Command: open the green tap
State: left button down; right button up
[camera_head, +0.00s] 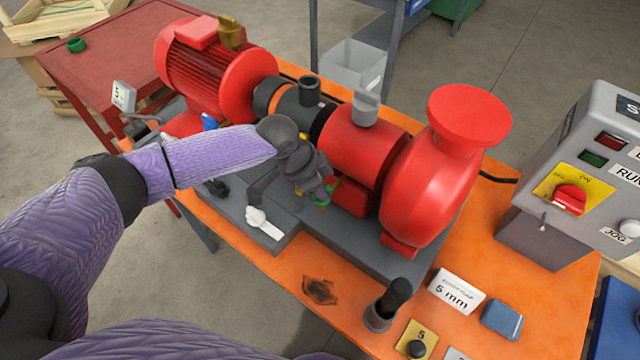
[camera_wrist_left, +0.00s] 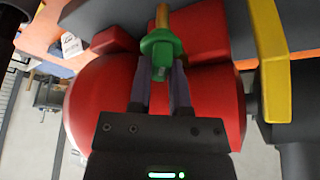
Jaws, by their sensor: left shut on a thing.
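The green tap (camera_head: 322,195) is on the near side of the red pump, low by the grey base, mostly hidden behind my left gripper (camera_head: 318,186). In the left wrist view the green tap (camera_wrist_left: 160,46) sits on a brass stem. The fingers of my left gripper (camera_wrist_left: 160,72) are shut on it, one on each side. My right gripper is in neither view.
The red pump (camera_head: 435,190) rises close behind my gripper. A grey control box (camera_head: 575,190) stands at right. A yellow bar (camera_wrist_left: 270,60) is beside the gripper.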

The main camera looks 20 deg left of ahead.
pick_arm(q)
jog(key=shift+r+n+p, duration=0.15)
jog(key=shift+n+p, duration=0.15)
jog(key=shift+p, duration=0.35)
jog(key=n+t+y+p, duration=0.1)
jog(key=n+p, duration=0.2)
jog(key=p, duration=0.2)
jog(key=shift+s+d+r, duration=0.1)
jog(key=shift+f+n+t+y+p, duration=0.2)
jog(key=shift+n+t+y+p, duration=0.3)
jog(key=shift+n+p, duration=1.1)
jog(key=shift+n, duration=0.3)
jog(key=c, duration=0.6)
grip_release()
jog(key=shift+o, duration=0.2)
